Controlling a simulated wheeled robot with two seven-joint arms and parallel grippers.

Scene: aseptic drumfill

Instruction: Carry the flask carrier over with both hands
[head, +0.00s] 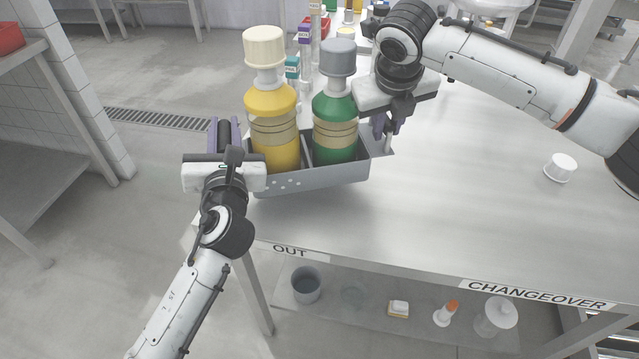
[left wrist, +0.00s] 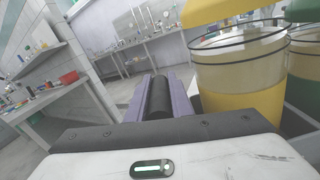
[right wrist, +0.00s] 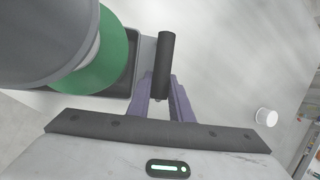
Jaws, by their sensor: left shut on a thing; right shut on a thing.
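The flask carrier (head: 315,181) is a grey open tray with a divider, at the left end of the steel table. It holds a yellow flask (head: 274,137) with a cream cap and a green flask (head: 336,127) with a grey cap, both upright. My left gripper (head: 225,132) is shut on the carrier's dark left handle (left wrist: 159,97). My right gripper (head: 386,125) is shut on the right handle (right wrist: 166,65). The carrier looks slightly tilted in the head view; I cannot tell whether its base touches the table.
The table (head: 455,190) is clear to the right except for a white cap (head: 560,168). Labelled bottles (head: 304,55) stand behind the carrier. The front edge bears OUT and CHANGEOVER labels. A lower shelf holds a grey pot (head: 305,285) and small items.

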